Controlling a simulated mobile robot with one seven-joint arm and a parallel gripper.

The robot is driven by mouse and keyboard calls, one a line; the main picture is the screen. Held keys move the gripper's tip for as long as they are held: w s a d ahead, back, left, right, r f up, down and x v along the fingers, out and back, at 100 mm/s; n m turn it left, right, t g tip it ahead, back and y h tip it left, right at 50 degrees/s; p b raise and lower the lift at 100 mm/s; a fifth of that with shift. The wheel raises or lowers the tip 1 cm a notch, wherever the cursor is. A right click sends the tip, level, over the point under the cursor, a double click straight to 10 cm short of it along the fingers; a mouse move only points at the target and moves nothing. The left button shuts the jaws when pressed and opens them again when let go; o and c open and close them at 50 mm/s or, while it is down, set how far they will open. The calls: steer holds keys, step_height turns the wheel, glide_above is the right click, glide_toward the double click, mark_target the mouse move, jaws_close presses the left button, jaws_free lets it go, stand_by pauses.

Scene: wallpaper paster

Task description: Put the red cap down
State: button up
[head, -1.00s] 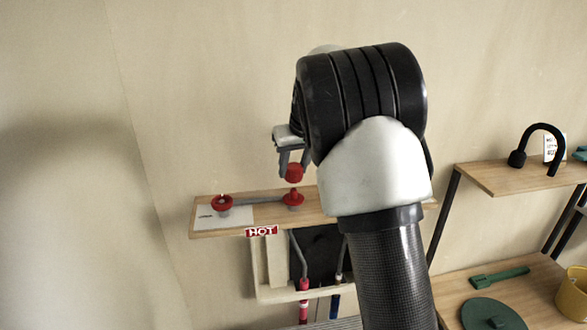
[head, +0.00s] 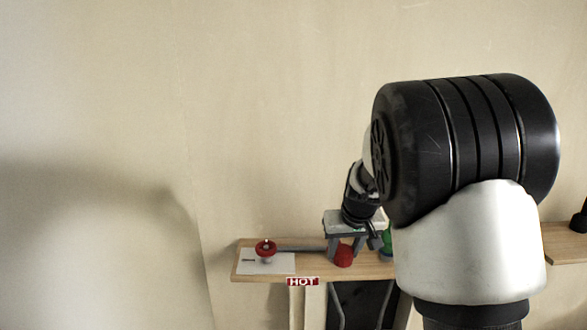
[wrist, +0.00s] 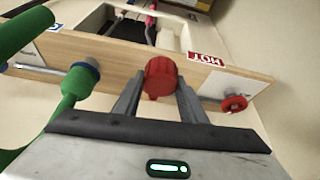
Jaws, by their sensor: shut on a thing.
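My gripper (head: 345,248) is shut on the red cap (head: 343,257), in front of the wall at the wooden shelf (head: 250,272). In the wrist view the cap (wrist: 160,78) sits between the two grey fingertips, a ribbed red piece. It overlaps the shelf board (wrist: 110,75) there. I cannot tell whether the cap touches the shelf.
A red valve knob (head: 265,247) stands on a white card (head: 283,265) at the shelf's left. A green handle (wrist: 75,85) is close to my gripper, left in the wrist view. A HOT label (head: 303,281) is on the shelf's front edge. A grey pipe runs along the shelf.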

steer(key=s+f+m, duration=0.1)
steer(key=s+f, duration=0.5)
steer(key=s, duration=0.5)
steer(key=s+a+f+m+g+h+b, duration=0.1)
steer(key=a+f+m+b, duration=0.2)
steer(key=f, duration=1.5)
steer(key=s+a+f+m+g+h+b, duration=0.1)
steer(key=s+a+f+m+h+b, duration=0.1)
steer(key=f+m+b, duration=0.5)
steer(key=s+a+f+m+g+h+b, duration=0.1)
steer(key=a+f+m+b, duration=0.3)
steer(key=f+b, duration=0.8)
steer(key=shift+s+a+f+m+g+h, duration=0.1)
steer(key=shift+f+m+g+h, duration=0.15)
steer(key=shift+f, duration=2.5)
steer(key=shift+s+a+f+m+h, duration=0.15)
steer(key=shift+f+m, duration=0.2)
steer(key=shift+f, duration=2.45)
steer(key=shift+s+f+m+g+h, duration=0.1)
steer(key=shift+f+m+g+h, duration=0.15)
steer(key=shift+f, duration=2.5)
steer(key=shift+f+b, duration=0.4)
steer(key=shift+f, duration=1.6)
steer(key=shift+f, duration=0.25)
steer(key=o, duration=1.2)
steer(key=shift+r, duration=0.1)
steer(key=shift+c, duration=0.2)
